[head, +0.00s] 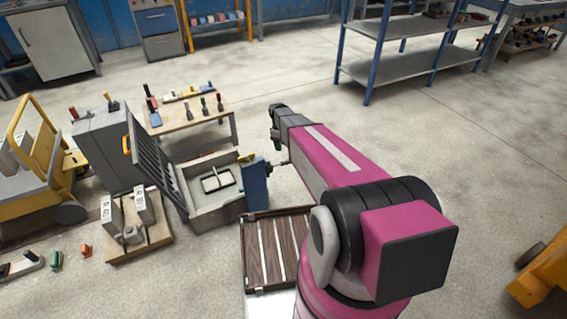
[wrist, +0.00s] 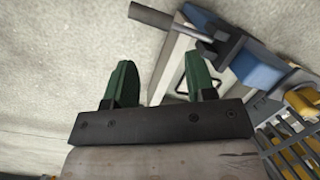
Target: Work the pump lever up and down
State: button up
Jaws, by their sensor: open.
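The pump lever (wrist: 156,17) shows at the top of the wrist view as a dark cylindrical grip on a thin rod. The rod runs right to a dark block on the blue pump body (wrist: 258,66). In the head view the blue pump body (head: 256,186) stands at the right side of a grey mould box, with the small lever (head: 279,163) sticking out to its right. My gripper (wrist: 160,62) has two green fingers spread apart with nothing between them. The grip appears beyond the fingertips, apart from them.
The grey mould box (head: 216,213) has a ribbed dark lid (head: 158,166) raised at its left. A slatted wooden pallet (head: 268,282) lies in front. A small wooden table (head: 187,124) with tools stands behind. Open floor lies to the right.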

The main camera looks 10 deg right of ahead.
aim_at(283, 162)
jog(key=f+n, duration=0.3)
jog(key=n, duration=0.1)
jog(key=s+f+n, duration=0.1)
jog(key=f+n, duration=0.2)
jog(key=n, duration=0.1)
jog(key=s+f+n, duration=0.1)
jog(key=f+n, duration=0.3)
jog(key=shift+d+f, duration=0.1)
dwell(0.4)
grip_shut()
